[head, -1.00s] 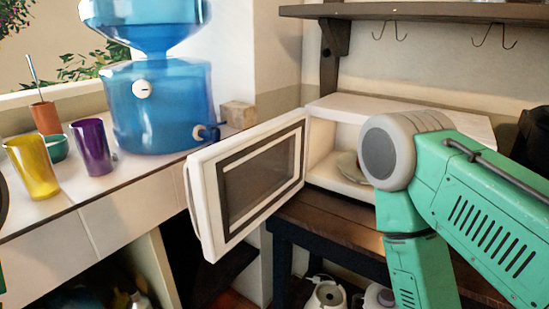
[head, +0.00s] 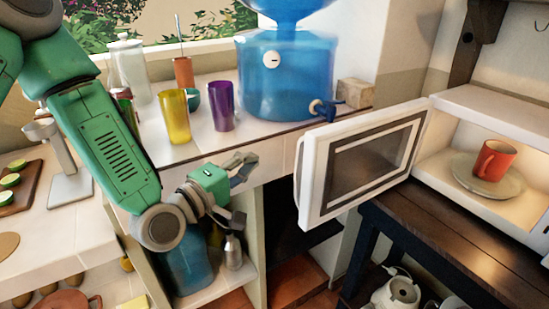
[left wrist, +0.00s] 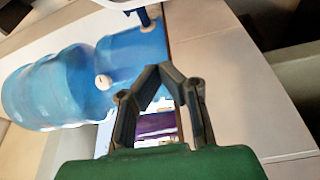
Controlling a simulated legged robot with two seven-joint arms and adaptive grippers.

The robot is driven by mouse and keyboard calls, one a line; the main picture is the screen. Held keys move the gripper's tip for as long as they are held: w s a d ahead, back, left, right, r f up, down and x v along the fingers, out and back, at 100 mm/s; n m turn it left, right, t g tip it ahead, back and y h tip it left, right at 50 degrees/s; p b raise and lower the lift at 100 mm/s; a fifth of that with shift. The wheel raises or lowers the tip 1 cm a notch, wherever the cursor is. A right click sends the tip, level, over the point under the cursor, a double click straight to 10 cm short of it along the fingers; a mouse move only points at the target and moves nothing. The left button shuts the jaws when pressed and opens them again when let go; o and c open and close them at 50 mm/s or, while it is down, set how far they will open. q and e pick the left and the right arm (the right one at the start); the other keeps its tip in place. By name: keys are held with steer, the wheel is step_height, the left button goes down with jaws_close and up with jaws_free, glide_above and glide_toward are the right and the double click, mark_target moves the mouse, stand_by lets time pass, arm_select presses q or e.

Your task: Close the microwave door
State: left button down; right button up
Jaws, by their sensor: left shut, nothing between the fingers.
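The microwave (head: 480,100) stands at the right in the head view, with a lit inside. Its white door (head: 310,175) with a dark window is swung wide open toward the left. The door handle (head: 298,180) is on the door's left edge. My left gripper (head: 254,159) is left of the door, apart from it, in front of the counter. Its fingers meet at the tips in the left wrist view (left wrist: 152,72), shut and empty. My right gripper is not in view.
A red mug (head: 495,160) sits on a plate (head: 462,172) inside the microwave. A blue water dispenser (head: 285,80), a purple cup (head: 222,105) and a yellow cup (head: 174,115) stand on the counter. A dark wooden table (head: 430,235) carries the microwave.

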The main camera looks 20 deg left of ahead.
arm_select(q)
steer(key=x, duration=0.8)
steer(key=shift+w+d+p, duration=0.2)
steer(key=shift+w+p, duration=0.1)
steer(key=shift+p, duration=0.05)
steer(key=s+d, duration=0.2)
steer(key=d, duration=0.1)
steer(key=shift+s+d+f, duration=0.15)
steer(key=shift+f, duration=0.1)
